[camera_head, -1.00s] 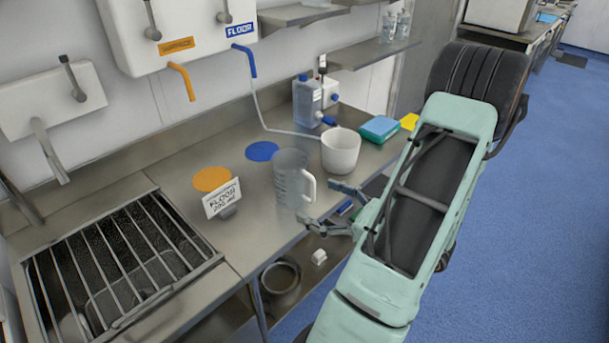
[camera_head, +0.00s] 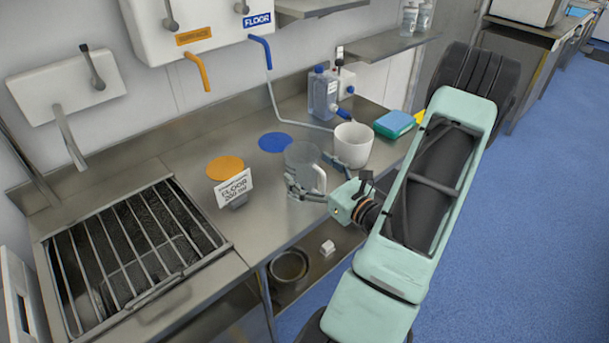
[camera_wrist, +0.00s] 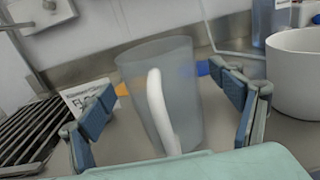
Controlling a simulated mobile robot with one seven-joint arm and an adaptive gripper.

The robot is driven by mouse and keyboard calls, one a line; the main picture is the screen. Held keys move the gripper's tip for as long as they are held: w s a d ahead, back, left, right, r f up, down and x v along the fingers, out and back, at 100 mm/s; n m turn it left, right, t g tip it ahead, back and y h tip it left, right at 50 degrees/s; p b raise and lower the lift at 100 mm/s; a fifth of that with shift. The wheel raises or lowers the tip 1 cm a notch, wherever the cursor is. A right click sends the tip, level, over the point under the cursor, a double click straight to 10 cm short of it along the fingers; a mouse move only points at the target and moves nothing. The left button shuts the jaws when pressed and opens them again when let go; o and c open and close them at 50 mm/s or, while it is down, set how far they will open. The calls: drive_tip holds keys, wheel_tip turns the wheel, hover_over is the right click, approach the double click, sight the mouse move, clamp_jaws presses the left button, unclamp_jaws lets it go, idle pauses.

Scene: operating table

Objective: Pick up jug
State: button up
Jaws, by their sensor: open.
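The jug (camera_head: 303,166) is a clear, grey-tinted measuring jug with a white handle. It stands upright on the steel counter near its front edge. In the wrist view the jug (camera_wrist: 184,88) is close ahead, its white handle turned toward me. My gripper (camera_wrist: 160,107) is open, with a blue-padded finger on each side of the jug and gaps visible. In the head view my gripper (camera_head: 308,192) is low at the jug's front, and part of it is hidden by the jug and wrist.
A white tub (camera_head: 353,146) stands just right of the jug. A sign (camera_head: 233,188) stands to its left, near an orange disc (camera_head: 225,168) and a blue disc (camera_head: 275,142). A grated sink (camera_head: 130,240) is at left. A blue-capped container (camera_head: 322,95) stands behind.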

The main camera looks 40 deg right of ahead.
drive_tip(key=shift+w, duration=1.05)
drive_tip(key=c, duration=1.3)
drive_tip(key=shift+r, duration=0.1)
drive_tip(key=shift+c, duration=0.2)
